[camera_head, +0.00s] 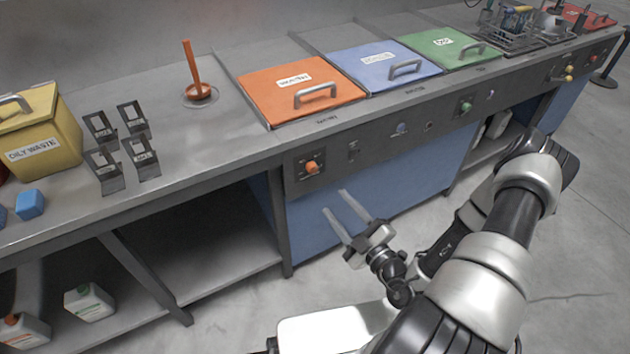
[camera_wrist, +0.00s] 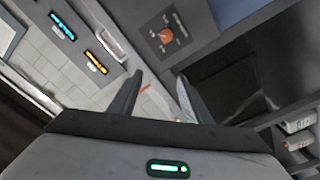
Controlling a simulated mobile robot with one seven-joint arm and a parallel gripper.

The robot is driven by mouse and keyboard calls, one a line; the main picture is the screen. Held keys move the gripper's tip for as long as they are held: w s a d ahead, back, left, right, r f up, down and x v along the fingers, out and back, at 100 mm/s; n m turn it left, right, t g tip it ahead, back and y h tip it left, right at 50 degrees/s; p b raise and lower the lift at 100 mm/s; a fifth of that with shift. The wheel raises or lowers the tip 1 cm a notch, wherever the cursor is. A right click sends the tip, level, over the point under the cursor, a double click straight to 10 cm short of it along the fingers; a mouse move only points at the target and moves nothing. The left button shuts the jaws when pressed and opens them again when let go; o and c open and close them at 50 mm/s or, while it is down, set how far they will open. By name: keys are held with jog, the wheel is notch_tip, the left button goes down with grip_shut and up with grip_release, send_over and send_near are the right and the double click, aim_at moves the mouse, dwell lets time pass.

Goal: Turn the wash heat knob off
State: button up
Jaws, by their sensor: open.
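The orange knob (camera_head: 312,167) sits on a dark square plate on the front control panel, below the orange lid. It also shows in the wrist view (camera_wrist: 166,35), above and beyond the fingers. Its label is too small to read, so I cannot tell whether it is the wash heat knob or where it is set. A green knob (camera_head: 466,107) is farther right on the panel. My gripper (camera_head: 337,208) is open and empty, in front of the blue cabinet panel, below and apart from the orange knob. Its fingers also show in the wrist view (camera_wrist: 158,95).
Orange (camera_head: 262,101), blue (camera_head: 350,75) and green (camera_head: 430,58) lids with handles line the counter. A yellow oily waste bin (camera_head: 60,130) and several small metal holders stand at left. Open shelves with jugs (camera_head: 90,302) lie below left. The floor before the blue panel is free.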

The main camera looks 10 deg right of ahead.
notch_tip(320, 180, down, 4)
jog(key=d+r+m+h, duration=0.1)
jog(key=m+h, duration=0.1)
jog(key=m, duration=0.1)
jog(key=b, duration=0.2)
send_near(314, 170)
jog(key=x, duration=0.8)
jog(key=shift+a, duration=0.1)
jog(key=c, duration=1)
jog(key=shift+c, duration=0.2)
